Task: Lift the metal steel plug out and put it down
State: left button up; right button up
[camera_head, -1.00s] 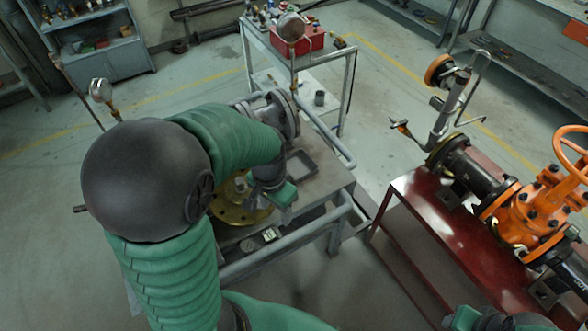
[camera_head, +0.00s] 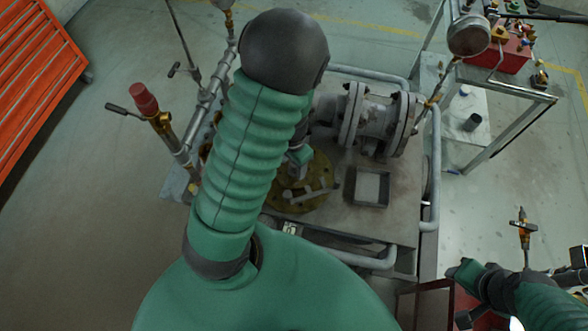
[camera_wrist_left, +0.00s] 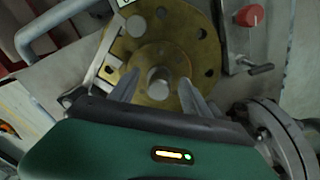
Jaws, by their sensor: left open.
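The steel plug (camera_wrist_left: 158,82) shows in the left wrist view as a short grey cylinder in the centre of a round brass flange (camera_wrist_left: 150,38). My left gripper (camera_wrist_left: 159,90) is open, with one finger on each side of the plug in that view. I cannot tell how far above the plug the fingertips are. In the head view, my left gripper (camera_head: 300,188) is over the brass flange (camera_head: 318,178), and the arm and gripper hide the plug. My right gripper (camera_head: 466,274) is at the lower right, away from the flange; its fingers are not clear.
The flange is on a grey bench (camera_head: 400,200) with a small square tray (camera_head: 371,188) and a grey flanged pipe (camera_head: 378,118) to its right. A red-topped valve (camera_head: 145,98) stands at left. In the wrist view, a red knob (camera_wrist_left: 249,15) is near the flange.

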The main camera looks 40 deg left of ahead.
pick_arm(q)
jog(key=shift+w+a+f, duration=0.2)
jog(key=shift+a+f, duration=0.05)
jog(key=shift+w+a+f, duration=0.15)
jog(key=shift+w, duration=0.1)
jog(key=shift+w+f, duration=0.1)
jog(key=shift+w, duration=0.1)
jog(key=shift+c, duration=1.9)
jog(key=shift+s+d+r, duration=0.25)
jog(key=shift+d+r, duration=0.1)
jog(key=shift+d, duration=0.3)
jog(key=c, duration=0.7)
grip_shut()
jog(key=shift+w+a+f, duration=0.1)
jog(key=shift+a+f, duration=0.05)
jog(key=shift+a, duration=0.2)
pick_arm(e)
jog(key=shift+w+a+f, duration=0.1)
jog(key=shift+w+a, duration=0.2)
jog(key=shift+w, duration=0.15)
